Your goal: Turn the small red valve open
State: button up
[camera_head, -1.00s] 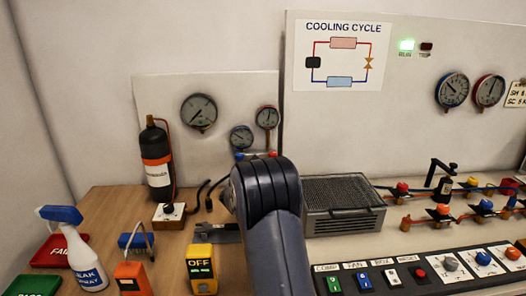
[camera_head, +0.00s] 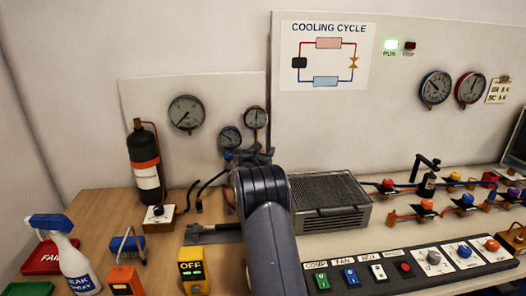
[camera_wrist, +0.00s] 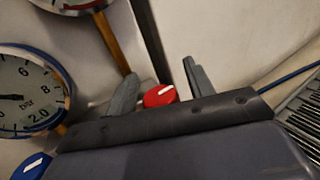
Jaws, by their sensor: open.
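The small red valve is a round red knob (camera_wrist: 159,95) with a white mark on it. In the wrist view it shows between the two grey fingers of my gripper (camera_wrist: 161,88), with space on the finger sides. Its lower part is hidden behind the dark gripper body, and I cannot tell how deep the fingers reach around it. In the head view my gripper (camera_head: 250,155) is at the gauge manifold, above my dark arm, and hides the red knob. A blue knob (camera_wrist: 32,167) is at the lower left of the wrist view. My gripper is open.
A blue-rimmed gauge (camera_wrist: 30,92) and brass stems stand close to the fingers. A grey finned unit (camera_head: 330,203) is right of my arm. A black cylinder (camera_head: 146,165) stands left. Pipes with coloured knobs and a switch panel (camera_head: 410,272) lie right.

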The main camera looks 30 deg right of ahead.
jog(key=c, duration=1)
jog(key=shift+o, duration=0.2)
